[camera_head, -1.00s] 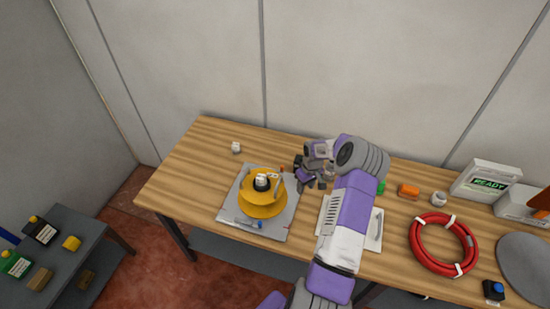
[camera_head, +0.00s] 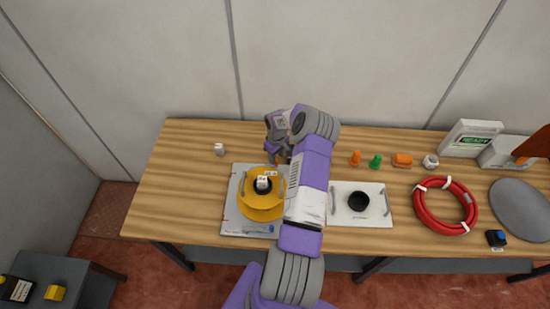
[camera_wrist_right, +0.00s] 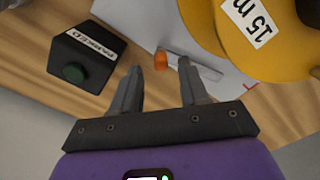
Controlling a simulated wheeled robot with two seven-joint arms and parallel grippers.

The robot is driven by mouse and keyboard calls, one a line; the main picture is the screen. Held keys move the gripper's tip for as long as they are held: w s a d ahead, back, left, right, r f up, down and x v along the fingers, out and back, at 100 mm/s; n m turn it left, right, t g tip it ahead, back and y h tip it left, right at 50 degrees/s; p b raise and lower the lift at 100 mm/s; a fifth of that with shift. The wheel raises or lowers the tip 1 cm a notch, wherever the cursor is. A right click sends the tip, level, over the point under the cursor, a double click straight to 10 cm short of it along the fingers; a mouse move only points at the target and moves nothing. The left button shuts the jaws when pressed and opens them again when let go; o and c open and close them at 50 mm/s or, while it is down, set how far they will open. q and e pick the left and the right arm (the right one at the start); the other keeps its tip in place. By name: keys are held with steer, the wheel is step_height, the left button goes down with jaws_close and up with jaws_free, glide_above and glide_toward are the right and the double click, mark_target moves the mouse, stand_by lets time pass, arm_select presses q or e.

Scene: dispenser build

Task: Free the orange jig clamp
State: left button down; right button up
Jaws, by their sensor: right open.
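The orange jig clamp (camera_wrist_right: 160,61) shows in the right wrist view as a small orange tip beside a flat grey bar, at the edge of a pale grey plate (camera_wrist_right: 147,28). A yellow spool (camera_wrist_right: 279,55) labelled "15 m" sits on that plate. In the head view the spool (camera_head: 259,206) is on the plate (camera_head: 233,219), and my arm hides part of the plate. My right gripper (camera_wrist_right: 160,92) is open and empty, with the orange tip just beyond and between its fingertips. My left gripper is not in view.
A black box (camera_wrist_right: 87,55) labelled "PARKED" with a green button stands left of the fingers in the wrist view. A white tray (camera_head: 345,217) with a black round part lies right of my arm, and a red coil (camera_head: 421,216) further right. The table's left end is mostly clear.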

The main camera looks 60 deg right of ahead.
steer(key=shift+w+f, duration=0.15)
steer(key=shift+f, duration=1.1)
jaws_close()
steer(key=shift+a+m+b, duration=0.25)
steer(key=shift+m+b, duration=0.25)
steer(key=shift+m, duration=0.3)
steer(key=shift+s+a+m, duration=0.2)
steer(key=shift+s+m, duration=0.1)
steer(key=shift+m, duration=0.4)
